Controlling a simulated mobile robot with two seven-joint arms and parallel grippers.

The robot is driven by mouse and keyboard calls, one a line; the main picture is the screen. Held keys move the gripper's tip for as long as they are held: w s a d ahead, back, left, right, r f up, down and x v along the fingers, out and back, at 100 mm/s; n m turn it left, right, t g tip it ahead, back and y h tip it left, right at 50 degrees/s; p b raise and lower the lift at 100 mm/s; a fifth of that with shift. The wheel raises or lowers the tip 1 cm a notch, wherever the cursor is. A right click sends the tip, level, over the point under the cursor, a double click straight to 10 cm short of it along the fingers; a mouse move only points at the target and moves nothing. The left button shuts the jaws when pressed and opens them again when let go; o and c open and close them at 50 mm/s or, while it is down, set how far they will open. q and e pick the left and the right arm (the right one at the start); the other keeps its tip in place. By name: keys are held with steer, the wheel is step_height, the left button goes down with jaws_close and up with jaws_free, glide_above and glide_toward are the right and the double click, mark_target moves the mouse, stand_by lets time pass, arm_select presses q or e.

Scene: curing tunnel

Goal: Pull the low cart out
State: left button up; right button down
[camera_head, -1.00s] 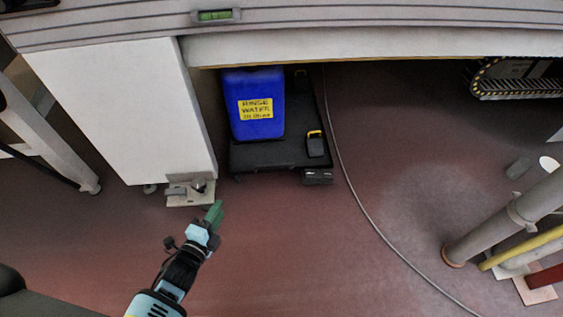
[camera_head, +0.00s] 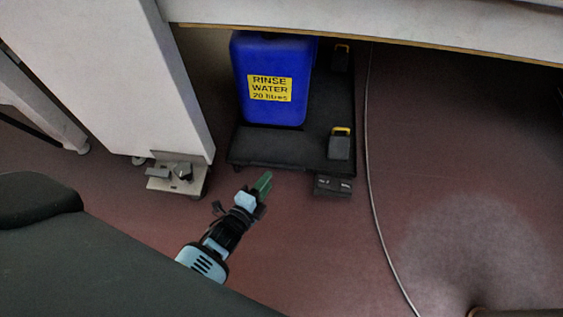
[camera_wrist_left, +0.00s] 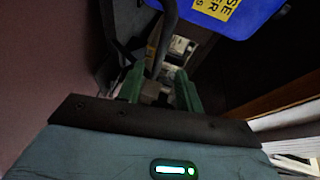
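The low cart (camera_head: 275,148) is a flat black platform on the floor, partly under the pale overhang. A blue container (camera_head: 270,105) labelled "RINSE WATER 20 litres" stands on it; it also shows in the left wrist view (camera_wrist_left: 240,15). My left gripper (camera_head: 262,185) appears just in front of the cart's near edge in the head view. In the left wrist view its two green fingers (camera_wrist_left: 160,90) are apart. A dark bar (camera_wrist_left: 163,40) shows between and beyond them; contact cannot be told. My right gripper is out of view.
A white panel (camera_head: 110,75) with a metal foot bracket (camera_head: 178,176) stands left of the cart. Black blocks with yellow tops (camera_head: 340,146) sit on the cart's right side. A grey cable (camera_head: 369,190) runs along the floor to its right.

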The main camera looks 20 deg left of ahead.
mark_target(277, 168)
arm_select(q)
steer(key=shift+b+x, duration=1.85)
steer(key=shift+x, duration=2)
steer(key=c, duration=0.6)
jaws_close()
